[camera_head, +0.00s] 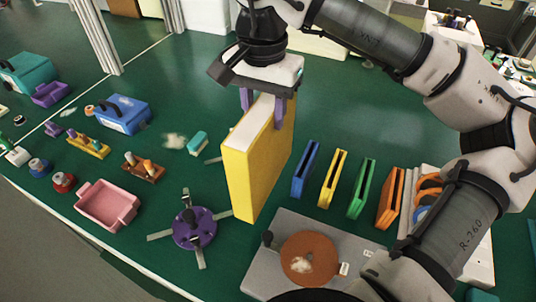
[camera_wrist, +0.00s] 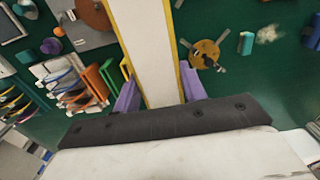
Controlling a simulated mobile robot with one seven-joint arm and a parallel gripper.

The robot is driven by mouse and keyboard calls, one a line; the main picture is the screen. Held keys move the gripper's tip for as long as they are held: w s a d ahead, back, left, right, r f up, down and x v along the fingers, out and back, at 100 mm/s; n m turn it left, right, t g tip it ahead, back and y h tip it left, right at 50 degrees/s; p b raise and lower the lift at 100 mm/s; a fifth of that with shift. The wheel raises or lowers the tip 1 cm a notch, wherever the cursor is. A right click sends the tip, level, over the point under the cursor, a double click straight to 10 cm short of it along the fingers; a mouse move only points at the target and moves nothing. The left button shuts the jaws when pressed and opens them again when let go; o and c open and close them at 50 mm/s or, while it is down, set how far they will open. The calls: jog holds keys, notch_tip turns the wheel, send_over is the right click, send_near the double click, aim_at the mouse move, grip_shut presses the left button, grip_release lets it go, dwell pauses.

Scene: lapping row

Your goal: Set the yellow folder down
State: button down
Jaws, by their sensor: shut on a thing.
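The yellow folder (camera_head: 255,160) is a thick upright box file with a white top face, standing on edge in the middle of the head view. My gripper (camera_head: 264,105) is above it, with its purple fingers on either side of its upper end, shut on it. In the wrist view the folder (camera_wrist: 153,50) runs up from between the fingers of my gripper (camera_wrist: 160,98). I cannot tell whether its lower edge touches the green table or hangs just above it.
Blue (camera_head: 305,168), yellow (camera_head: 332,178), green (camera_head: 362,187) and orange (camera_head: 390,197) slots stand right of the folder. A grey plate with a brown disc (camera_head: 309,258) is in front. A purple disc holder (camera_head: 194,228) and pink tray (camera_head: 107,204) are left. The green table (camera_head: 345,105) behind is clear.

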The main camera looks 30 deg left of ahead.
notch_tip(320, 180, down, 12)
jog(key=shift+f+p, duration=0.1)
jog(key=shift+p, duration=0.8)
jog(key=shift+f, duration=0.1)
jog(key=c, duration=0.8)
grip_release()
